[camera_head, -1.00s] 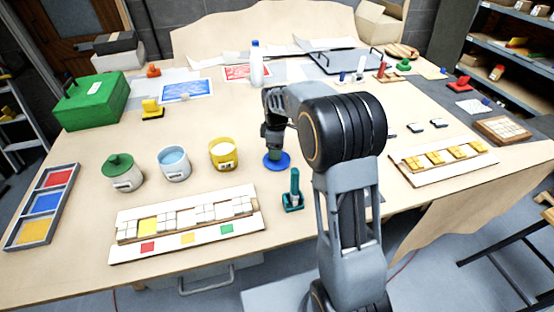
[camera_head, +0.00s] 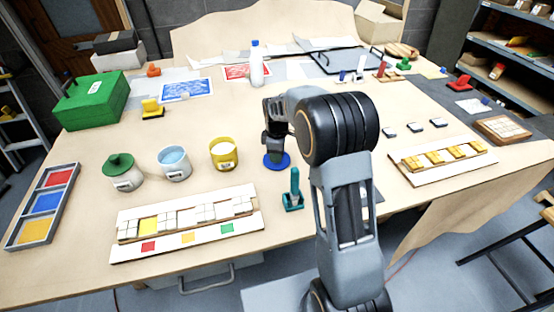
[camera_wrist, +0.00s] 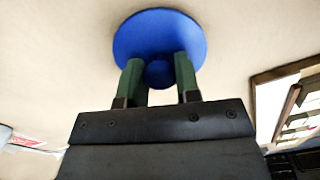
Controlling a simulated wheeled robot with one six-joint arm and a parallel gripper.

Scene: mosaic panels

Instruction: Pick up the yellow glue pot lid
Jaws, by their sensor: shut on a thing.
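My gripper (camera_head: 274,155) is low over the table, right of the pots. In the wrist view my gripper (camera_wrist: 158,75) has its two green fingers on either side of the knob of a round blue lid (camera_wrist: 158,30), shut on it. The blue lid (camera_head: 284,163) lies flat at table height; whether it touches the table I cannot tell. The yellow glue pot (camera_head: 224,156) stands open left of my gripper, without a lid. I cannot make out a yellow lid in either view.
A blue-banded pot (camera_head: 174,165) stands open beside a green pot (camera_head: 122,176) with its green lid on. A teal-handled tool (camera_head: 293,192) stands close in front of my gripper. A white bottle (camera_head: 256,68) stands behind. A mosaic panel (camera_head: 190,240) lies at the front.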

